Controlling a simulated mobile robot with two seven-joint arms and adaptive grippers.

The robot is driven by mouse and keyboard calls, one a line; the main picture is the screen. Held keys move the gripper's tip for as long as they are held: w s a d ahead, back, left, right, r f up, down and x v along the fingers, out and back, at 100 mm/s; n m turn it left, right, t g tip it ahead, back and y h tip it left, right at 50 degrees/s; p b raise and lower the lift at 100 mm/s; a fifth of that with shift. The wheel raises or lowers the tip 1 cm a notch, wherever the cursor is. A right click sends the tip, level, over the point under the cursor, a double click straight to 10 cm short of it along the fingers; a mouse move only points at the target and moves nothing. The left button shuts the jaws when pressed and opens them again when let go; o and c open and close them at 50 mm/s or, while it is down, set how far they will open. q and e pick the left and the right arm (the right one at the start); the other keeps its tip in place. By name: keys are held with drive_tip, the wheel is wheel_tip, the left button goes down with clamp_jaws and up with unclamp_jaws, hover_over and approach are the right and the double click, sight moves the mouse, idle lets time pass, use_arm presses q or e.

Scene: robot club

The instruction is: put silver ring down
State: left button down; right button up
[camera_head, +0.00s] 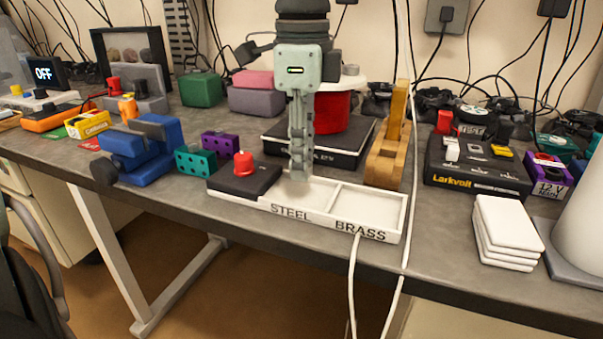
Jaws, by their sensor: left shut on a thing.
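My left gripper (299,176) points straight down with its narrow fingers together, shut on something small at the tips. The silver ring itself cannot be made out; the fingers hide what they hold. The fingertips are over the back part of the STEEL compartment of a white sorting tray (365,235). Whether they touch the tray floor cannot be told. The tray's front is marked STEEL on the left and BRASS on the right. The BRASS compartment looks empty. My right gripper is not in view.
A black box with a red knob (243,165) sits at the tray's left end. A wooden block stand (390,145) is behind its right side. A black scale (335,148) with a red container is behind the gripper. White tiles (507,230) lie to the right; a white cable hangs in front.

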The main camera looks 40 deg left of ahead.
use_arm(q)
wheel_tip(320, 180, down, 3)
drive_tip(key=shift+f, duration=0.3)
drive_tip(key=c, duration=1.5)
unclamp_jaws()
drive_tip(key=shift+a, duration=0.1)
wheel_tip(320, 180, up, 12)
drive_tip(key=shift+f, duration=0.15)
drive_tip(key=shift+r, duration=0.25)
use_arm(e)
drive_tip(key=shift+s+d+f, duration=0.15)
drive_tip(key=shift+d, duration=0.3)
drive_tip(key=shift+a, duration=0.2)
